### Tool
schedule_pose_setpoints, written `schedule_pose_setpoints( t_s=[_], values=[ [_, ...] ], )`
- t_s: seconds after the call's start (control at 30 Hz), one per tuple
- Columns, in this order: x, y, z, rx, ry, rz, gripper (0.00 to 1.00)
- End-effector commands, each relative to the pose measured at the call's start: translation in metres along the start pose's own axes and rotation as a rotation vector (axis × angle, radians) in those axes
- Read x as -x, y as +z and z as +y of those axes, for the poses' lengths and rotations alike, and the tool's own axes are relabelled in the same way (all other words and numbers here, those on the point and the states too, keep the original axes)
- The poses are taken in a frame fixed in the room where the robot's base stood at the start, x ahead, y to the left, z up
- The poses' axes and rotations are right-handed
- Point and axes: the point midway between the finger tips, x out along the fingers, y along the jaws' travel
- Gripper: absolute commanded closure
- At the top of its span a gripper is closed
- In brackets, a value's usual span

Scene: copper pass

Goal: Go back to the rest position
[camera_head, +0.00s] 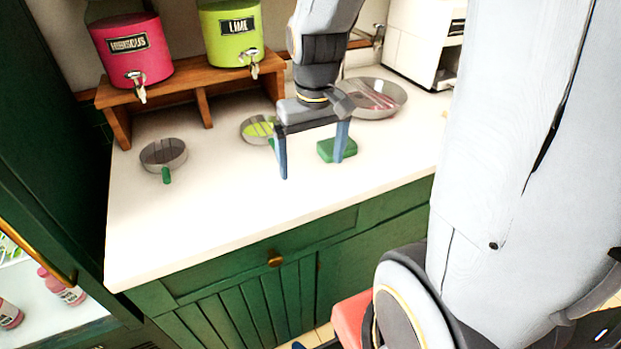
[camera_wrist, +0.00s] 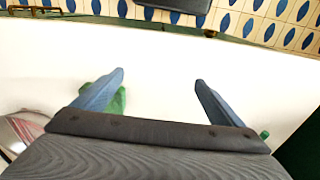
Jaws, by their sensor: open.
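My gripper (camera_head: 312,172) is open, with its two blue fingers spread and nothing between them. It hangs over the white countertop (camera_head: 225,205), near its middle. In the wrist view, the gripper (camera_wrist: 160,88) also shows empty, with bare white counter between the fingers. A green block (camera_head: 338,149) lies on the counter just behind the right finger in the head view. Part of it also shows beside the left finger in the wrist view (camera_wrist: 117,102). I cannot tell the exact height of the fingers above the counter.
A pink HIBISCUS dispenser (camera_head: 130,50) and a lime dispenser (camera_head: 232,35) stand on a wooden rack (camera_head: 160,94). A small pan (camera_head: 163,155), a bowl with green contents (camera_head: 258,128) and a large round pan (camera_head: 375,96) stand nearby. A white machine (camera_head: 420,40) stands behind. The front-left counter is clear.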

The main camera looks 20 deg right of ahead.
Motion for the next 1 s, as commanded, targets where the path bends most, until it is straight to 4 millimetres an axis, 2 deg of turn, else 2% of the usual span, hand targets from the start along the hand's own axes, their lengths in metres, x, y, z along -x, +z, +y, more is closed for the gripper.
schedule_pose_setpoints(
  t_s=[0.03, 0.1, 0.23, 1.0],
  values=[
    [-0.007, 0.020, -0.014, 0.004, -0.002, 0.008, 0.08],
    [-0.014, 0.038, -0.025, -0.001, -0.004, 0.019, 0.08],
    [-0.021, 0.057, -0.036, -0.007, -0.006, 0.032, 0.08],
    [-0.022, 0.058, -0.036, -0.010, -0.007, 0.034, 0.08]
  ],
)
